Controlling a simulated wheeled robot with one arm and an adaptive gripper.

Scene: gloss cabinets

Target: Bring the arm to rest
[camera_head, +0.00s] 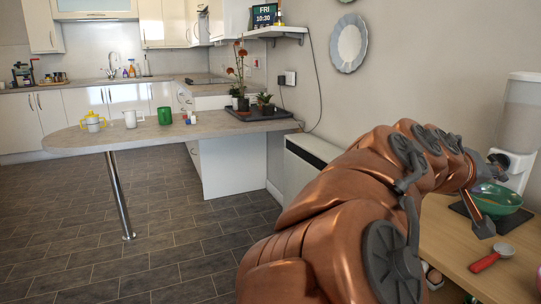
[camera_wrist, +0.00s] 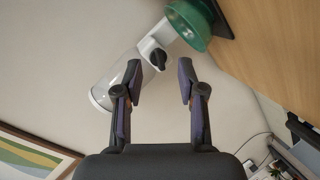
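My arm reaches from the lower middle toward the right in the head view, bent, over a wooden table (camera_head: 450,240). My gripper (camera_wrist: 160,78) shows in the wrist view with its two fingers well apart and nothing between them. Beyond the fingers in the wrist view are a white dispenser with a dark knob (camera_wrist: 157,56) and a green bowl (camera_wrist: 196,30). The fingers appear apart from both, though the exact distance cannot be told.
The dispenser (camera_head: 514,150) and green bowl (camera_head: 497,203) also show at the right in the head view. A red-handled scoop (camera_head: 490,259) lies on the wooden table. A grey counter (camera_head: 90,142) carries several cups and a plant tray. Tiled floor at left is clear.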

